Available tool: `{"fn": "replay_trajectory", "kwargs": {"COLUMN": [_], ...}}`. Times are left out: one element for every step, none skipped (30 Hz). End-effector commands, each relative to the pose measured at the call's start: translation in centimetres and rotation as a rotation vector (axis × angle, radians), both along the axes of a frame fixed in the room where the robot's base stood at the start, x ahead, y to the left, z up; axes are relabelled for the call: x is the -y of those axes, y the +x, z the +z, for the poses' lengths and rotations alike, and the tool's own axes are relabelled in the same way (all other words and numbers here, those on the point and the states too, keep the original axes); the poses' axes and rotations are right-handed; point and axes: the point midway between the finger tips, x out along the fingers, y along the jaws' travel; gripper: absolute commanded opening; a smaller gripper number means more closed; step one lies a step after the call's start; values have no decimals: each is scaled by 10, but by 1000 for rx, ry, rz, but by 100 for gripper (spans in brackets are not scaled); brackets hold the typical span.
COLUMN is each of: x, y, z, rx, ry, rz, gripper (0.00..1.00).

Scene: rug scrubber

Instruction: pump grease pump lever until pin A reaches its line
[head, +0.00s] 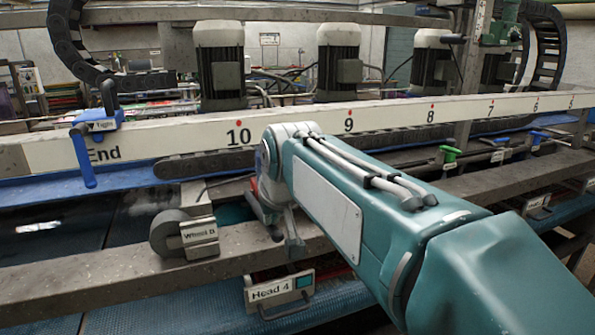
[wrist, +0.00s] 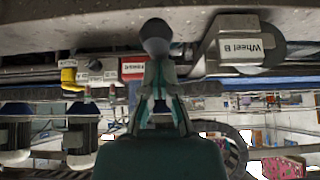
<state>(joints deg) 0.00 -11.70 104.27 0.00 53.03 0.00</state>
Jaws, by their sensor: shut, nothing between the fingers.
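My gripper (head: 292,240) points down at the front rail, right of the Wheel B block; its fingertips are small and partly hidden by my wrist in the head view. In the upside-down wrist view, my gripper (wrist: 158,75) has its fingers together. A dark round knob (wrist: 155,35) shows just beyond the fingertips; I cannot tell whether they touch it, or whether it belongs to the pump lever. A red box with a small label (wrist: 133,68) is behind the fingers, its text too small to read. I cannot make out pin A or its line.
The Wheel B block (head: 200,232) sits on the rail close to my gripper. The Head 4 plate (head: 270,291) hangs below. A long numbered beam (head: 180,142) runs behind, with a blue toggle (head: 97,122) at its left. In the wrist view, a yellow part (wrist: 68,75) is to the left.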

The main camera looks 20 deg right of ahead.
Motion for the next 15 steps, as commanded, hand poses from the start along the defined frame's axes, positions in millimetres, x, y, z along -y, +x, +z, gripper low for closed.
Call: {"fn": "replay_trajectory", "kwargs": {"x": [0,0,0,0,0,0,0,0,0,0,0,0,0,0,0], "y": [0,0,1,1,1,1,0,0,1,1,1,1,1,0,1], "z": [3,6,10,13,17,21,24,27,31,34,37,41,44,47,52], "rx": [0,1,1,0,1,1,0,0,1,0,0,1,0,0,1], "ry": [0,0,0,0,0,0,0,0,0,0,0,0,0,0,0], "rz": [0,0,0,0,0,0,0,0,0,0,0,0,0,0,0], "gripper": [0,0,0,0,0,0,0,0,0,0,0,0,0,0,0]}}
